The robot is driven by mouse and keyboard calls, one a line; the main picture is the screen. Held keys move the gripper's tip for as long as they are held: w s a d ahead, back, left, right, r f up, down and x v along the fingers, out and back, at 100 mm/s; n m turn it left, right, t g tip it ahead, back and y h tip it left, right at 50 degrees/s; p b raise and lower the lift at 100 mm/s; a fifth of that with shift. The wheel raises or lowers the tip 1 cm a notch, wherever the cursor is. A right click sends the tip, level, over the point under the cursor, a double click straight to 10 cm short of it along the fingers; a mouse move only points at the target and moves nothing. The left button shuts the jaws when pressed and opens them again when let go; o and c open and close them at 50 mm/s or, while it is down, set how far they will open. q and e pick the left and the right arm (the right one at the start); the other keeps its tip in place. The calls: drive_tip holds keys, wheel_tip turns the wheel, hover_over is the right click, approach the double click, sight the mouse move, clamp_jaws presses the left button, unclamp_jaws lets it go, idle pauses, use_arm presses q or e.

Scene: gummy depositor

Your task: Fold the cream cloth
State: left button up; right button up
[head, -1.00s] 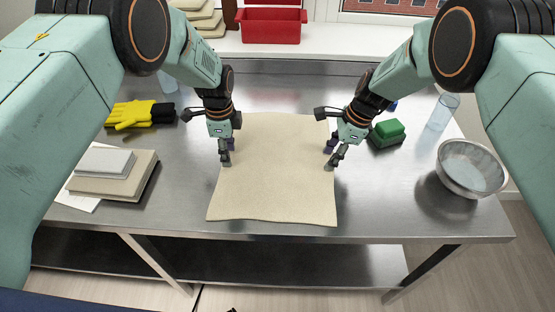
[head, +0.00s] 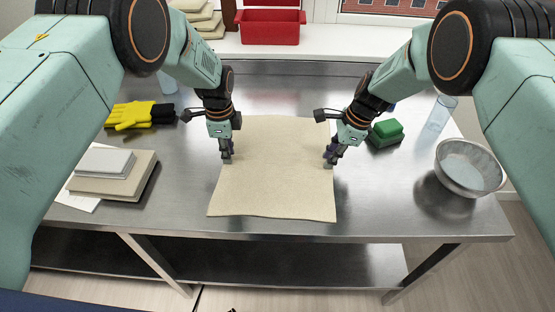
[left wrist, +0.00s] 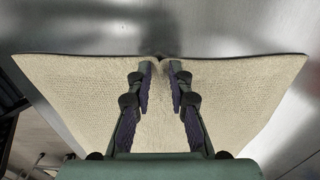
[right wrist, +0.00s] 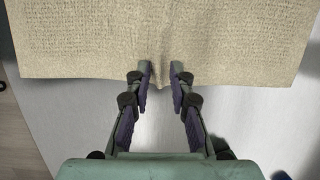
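The cream cloth (head: 278,175) lies spread almost flat on the steel table, its front edge close to the table's front edge. My left gripper (head: 227,156) is at the cloth's left edge and my right gripper (head: 331,160) at its right edge, both about halfway along. In the left wrist view the fingers (left wrist: 161,70) are drawn together on the cloth's edge, which puckers between the tips. In the right wrist view the fingers (right wrist: 160,72) pinch the cloth's edge (right wrist: 230,70) in the same way, with a small crease there. The pinched bits are partly hidden by the fingers.
Left of the cloth are yellow and black gloves (head: 140,114) and a stack of boards (head: 115,175). Right are a green sponge (head: 386,130), a clear glass (head: 440,113) and a metal bowl (head: 469,168). A red bin (head: 269,27) stands behind on the sill.

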use_arm(q)
drive_tip(key=shift+w+f, duration=0.1)
drive_tip(key=shift+f, duration=0.05)
drive_tip(key=shift+c, duration=1.2)
use_arm(e)
drive_tip(key=shift+s+f, duration=0.1)
drive_tip(key=shift+f, duration=0.2)
drive_tip(key=shift+c, duration=1.1)
use_arm(q)
clamp_jaws()
use_arm(e)
drive_tip(key=shift+s, duration=0.1)
clamp_jaws()
use_arm(q)
drive_tip(key=shift+r, duration=0.2)
use_arm(e)
drive_tip(key=shift+r, duration=0.1)
